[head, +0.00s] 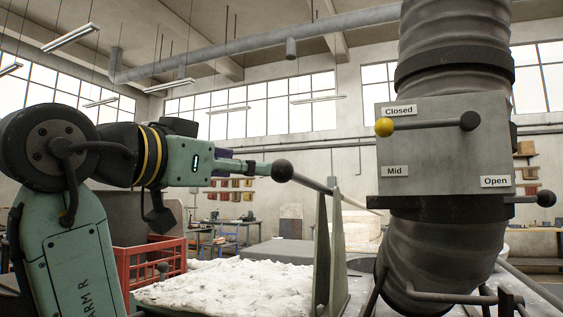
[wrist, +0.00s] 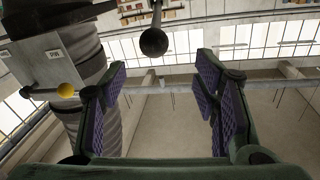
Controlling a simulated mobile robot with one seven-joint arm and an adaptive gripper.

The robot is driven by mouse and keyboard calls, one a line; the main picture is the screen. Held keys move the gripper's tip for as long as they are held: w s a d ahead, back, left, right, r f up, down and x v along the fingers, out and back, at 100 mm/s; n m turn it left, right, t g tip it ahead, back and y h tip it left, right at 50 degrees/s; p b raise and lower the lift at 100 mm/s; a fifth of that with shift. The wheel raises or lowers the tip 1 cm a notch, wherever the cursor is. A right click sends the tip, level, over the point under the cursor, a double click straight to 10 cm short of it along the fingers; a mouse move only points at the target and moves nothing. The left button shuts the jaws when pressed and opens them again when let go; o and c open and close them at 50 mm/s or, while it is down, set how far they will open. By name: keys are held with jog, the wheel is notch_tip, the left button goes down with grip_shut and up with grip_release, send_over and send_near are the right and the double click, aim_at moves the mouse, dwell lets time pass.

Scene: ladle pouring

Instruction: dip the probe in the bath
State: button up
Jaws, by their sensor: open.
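The probe is a long thin rod (head: 335,193) with a dark ball at its near end (head: 282,170). It slopes down to the right across an upright grey stand (head: 322,250). The bath (head: 225,288), with a white crusted surface, lies below. My gripper (head: 262,168) points right, with its fingertips close to the ball. In the wrist view my gripper (wrist: 162,70) is open with purple pads. The ball (wrist: 154,42) shows just beyond the fingertips, between them in the picture and apart from both. The rod's far end is hard to make out.
A large grey duct (head: 450,240) stands right of the probe. Its box carries a yellow-knobbed lever (head: 384,127) beside the Closed label (head: 399,111), plus Mid and Open labels. Another black-knobbed lever (head: 546,198) sticks out right. A red crate (head: 125,275) stands left of the bath.

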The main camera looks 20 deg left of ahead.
aim_at(275, 170)
jog(key=p+x, duration=0.1)
jog(key=x, duration=0.2)
jog(key=p+x, duration=0.1)
jog(key=x, duration=0.3)
jog(key=d+p+x, duration=0.1)
jog(key=x, duration=0.2)
jog(key=shift+w+f+p, duration=0.2)
jog(key=shift+w+p, duration=0.1)
jog(key=shift+c, duration=0.2)
grip_shut()
dwell(0.4)
